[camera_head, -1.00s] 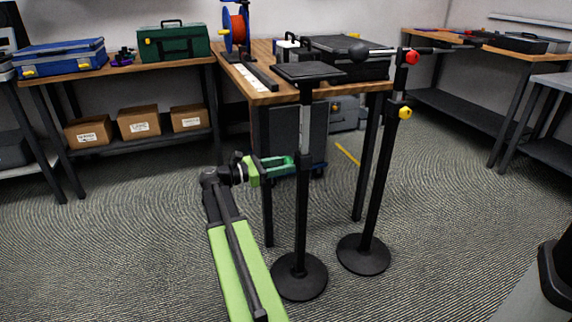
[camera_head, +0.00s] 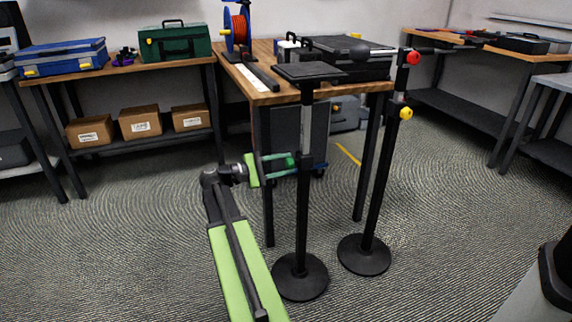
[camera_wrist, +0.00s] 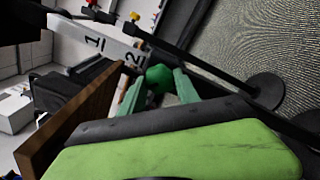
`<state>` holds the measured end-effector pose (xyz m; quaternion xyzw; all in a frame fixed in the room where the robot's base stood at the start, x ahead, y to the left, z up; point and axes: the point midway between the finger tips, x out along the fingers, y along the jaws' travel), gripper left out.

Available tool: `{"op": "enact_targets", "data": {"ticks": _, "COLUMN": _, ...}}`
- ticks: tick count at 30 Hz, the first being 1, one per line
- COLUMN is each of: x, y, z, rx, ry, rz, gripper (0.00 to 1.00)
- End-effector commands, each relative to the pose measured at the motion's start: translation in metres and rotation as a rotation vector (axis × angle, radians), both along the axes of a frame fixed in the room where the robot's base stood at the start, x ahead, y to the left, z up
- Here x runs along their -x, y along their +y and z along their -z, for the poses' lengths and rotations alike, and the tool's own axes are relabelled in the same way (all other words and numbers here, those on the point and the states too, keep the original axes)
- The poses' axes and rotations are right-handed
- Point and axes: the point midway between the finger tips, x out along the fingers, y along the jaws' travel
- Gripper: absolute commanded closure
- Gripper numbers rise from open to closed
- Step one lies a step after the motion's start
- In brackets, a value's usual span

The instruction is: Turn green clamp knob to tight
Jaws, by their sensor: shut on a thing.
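The green clamp knob (camera_head: 291,161) is on the left side of a black stand's post (camera_head: 303,200), at about mid-height. In the wrist view the knob (camera_wrist: 160,78) is a round green ball between the two fingers. My gripper (camera_head: 288,162) reaches in from the left, level with the knob, and is shut on it. In the wrist view my gripper (camera_wrist: 157,84) has one finger on each side of the knob. The stand is upright, with a flat black plate (camera_head: 308,71) on top. The knob's turn angle cannot be read.
A second black stand (camera_head: 374,190) with a red knob (camera_head: 413,58) and a yellow knob (camera_head: 406,114) is close by on the right. A wooden workbench (camera_head: 262,98) stands right behind. The patterned floor (camera_head: 130,240) at left is clear.

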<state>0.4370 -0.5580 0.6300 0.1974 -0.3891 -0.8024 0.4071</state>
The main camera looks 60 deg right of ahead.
Motion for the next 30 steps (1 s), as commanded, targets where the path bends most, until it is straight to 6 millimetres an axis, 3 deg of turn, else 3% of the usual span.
{"op": "enact_targets", "data": {"ticks": 18, "x": 0.0019, "y": 0.0018, "z": 0.0006, "rx": 0.332, "ry": -0.458, "rz": 0.01, "gripper": 1.0}}
{"op": "enact_targets", "data": {"ticks": 30, "x": 0.0024, "y": 0.0014, "z": 0.0003, "rx": 0.47, "ry": -0.645, "rz": 0.011, "gripper": 1.0}}
